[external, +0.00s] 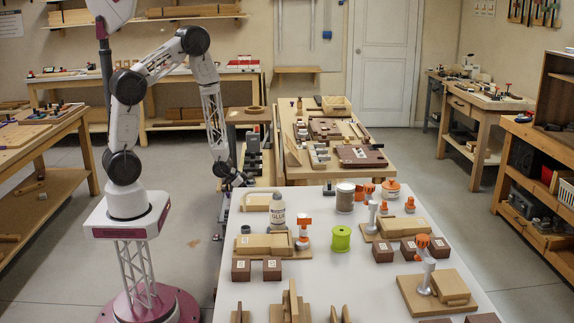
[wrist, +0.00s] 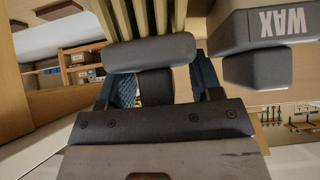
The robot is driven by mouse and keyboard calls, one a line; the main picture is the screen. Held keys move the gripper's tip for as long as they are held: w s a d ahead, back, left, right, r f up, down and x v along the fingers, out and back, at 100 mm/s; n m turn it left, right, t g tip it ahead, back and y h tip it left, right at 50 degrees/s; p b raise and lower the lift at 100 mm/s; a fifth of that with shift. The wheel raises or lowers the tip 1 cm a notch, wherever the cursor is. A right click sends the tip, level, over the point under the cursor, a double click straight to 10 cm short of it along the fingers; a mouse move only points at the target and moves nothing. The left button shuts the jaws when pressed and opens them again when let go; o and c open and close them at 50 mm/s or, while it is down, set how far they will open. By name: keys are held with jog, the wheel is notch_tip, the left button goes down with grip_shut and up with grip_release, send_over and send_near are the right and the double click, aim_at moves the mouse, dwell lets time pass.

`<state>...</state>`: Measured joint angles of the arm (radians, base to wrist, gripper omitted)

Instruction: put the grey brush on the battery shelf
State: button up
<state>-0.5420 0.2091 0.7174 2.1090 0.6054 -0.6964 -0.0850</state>
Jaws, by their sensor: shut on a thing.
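In the external view my gripper (external: 237,182) is at the back left edge of the white table, small and partly hidden by my arm. In the wrist view my gripper (wrist: 157,92) is shut on a rounded grey piece (wrist: 150,53), which appears to be the grey brush. Its bristles cannot be made out. I cannot make out the brush in the external view. No shelf can be clearly identified as the battery shelf; wooden slats or boards (wrist: 140,14) lie close beyond the held piece in the wrist view.
A grey block marked WAX (wrist: 268,28) is close to the right of the held piece in the wrist view. A glue bottle (external: 278,212) and green spool (external: 341,238) stand on the white table (external: 330,290). A rack with dark items (external: 254,150) is behind my gripper.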

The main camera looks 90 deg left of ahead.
jog(key=shift+f, duration=0.1)
jog(key=o, duration=0.8)
jog(key=v, duration=1.2)
dwell(0.3)
dwell(0.8)
